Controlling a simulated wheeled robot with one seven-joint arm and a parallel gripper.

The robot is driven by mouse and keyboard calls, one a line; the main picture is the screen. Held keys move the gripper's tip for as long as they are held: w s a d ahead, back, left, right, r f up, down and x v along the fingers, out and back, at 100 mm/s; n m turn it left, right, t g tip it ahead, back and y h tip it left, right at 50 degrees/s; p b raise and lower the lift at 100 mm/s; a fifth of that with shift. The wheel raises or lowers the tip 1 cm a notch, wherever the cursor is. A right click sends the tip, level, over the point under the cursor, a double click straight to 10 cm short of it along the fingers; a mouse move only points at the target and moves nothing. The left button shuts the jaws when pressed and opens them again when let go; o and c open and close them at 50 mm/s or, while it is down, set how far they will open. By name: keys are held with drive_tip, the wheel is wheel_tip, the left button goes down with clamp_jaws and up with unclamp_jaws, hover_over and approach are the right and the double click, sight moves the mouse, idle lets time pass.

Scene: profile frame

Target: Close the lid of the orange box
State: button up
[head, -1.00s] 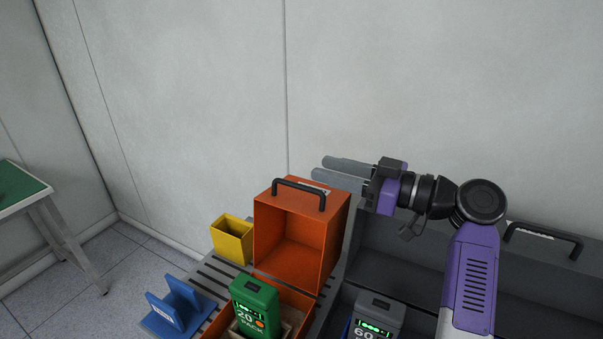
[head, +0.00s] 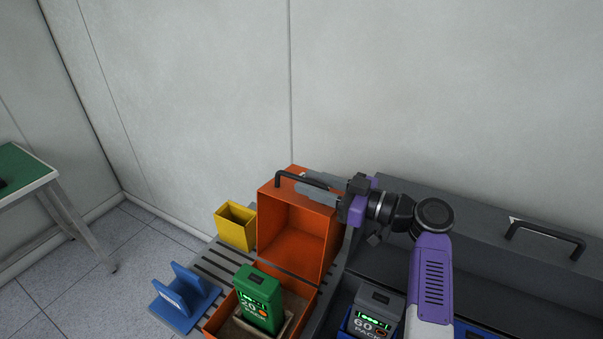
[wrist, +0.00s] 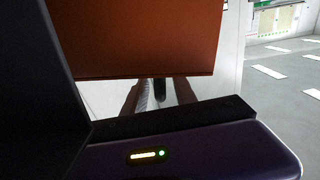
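The orange box (head: 222,316) stands at the front with its lid (head: 295,230) raised upright, its hollow inside facing me. The lid has a black handle (head: 279,181) on its top. My gripper (head: 301,185) reaches in from the right at the lid's upper right edge, its two grey fingers overlapping the top near the handle. The fingers look apart, with nothing clearly held. In the wrist view the orange lid (wrist: 150,35) fills the upper middle and hides part of the fingers. I cannot tell whether they touch the lid.
A green pack (head: 258,300) stands in the orange box. A yellow bin (head: 236,228) and a blue holder (head: 185,298) are to the left. A wall is behind.

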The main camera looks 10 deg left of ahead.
drive_tip(key=shift+p+x, duration=0.3)
drive_tip(key=shift+x, duration=1.15)
clamp_jaws()
drive_tip(key=shift+d+r, duration=0.1)
